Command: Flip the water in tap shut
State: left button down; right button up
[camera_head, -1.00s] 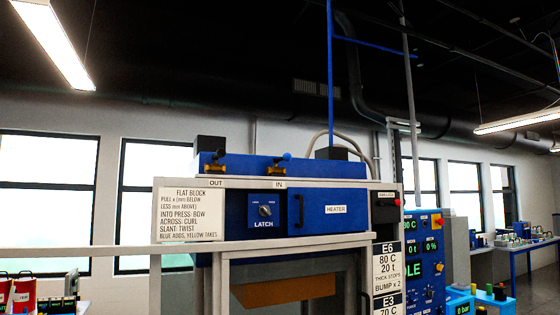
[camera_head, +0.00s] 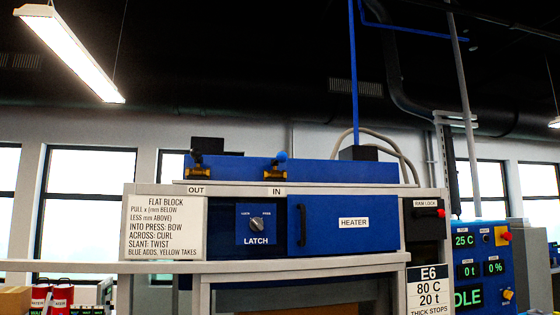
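The water IN tap (camera_head: 275,168) sits on top of the blue-topped press unit, above the IN label. It has a brass body and a short dark lever that stands up, with a blue knob (camera_head: 282,156) at its upper end. The OUT tap (camera_head: 196,166) is to its left, with a brass body and a dark upright handle. Neither of my grippers shows, and nothing touches the taps. The far side of both taps is hidden.
Below the taps are a latch dial (camera_head: 256,225), a blue heater box (camera_head: 343,223) and a white instruction sign (camera_head: 165,228). A ram lock box (camera_head: 428,219) and a blue control panel (camera_head: 481,266) stand to the right. Hoses rise behind the unit.

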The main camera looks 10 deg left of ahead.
aim_at(282, 156)
jog(key=i+l, duration=0.2)
jog(key=l, duration=0.15)
jog(key=i+l+u, duration=0.15)
jog(key=i+l, duration=0.3)
jog(key=l, duration=0.3)
jog(key=u, duration=0.05)
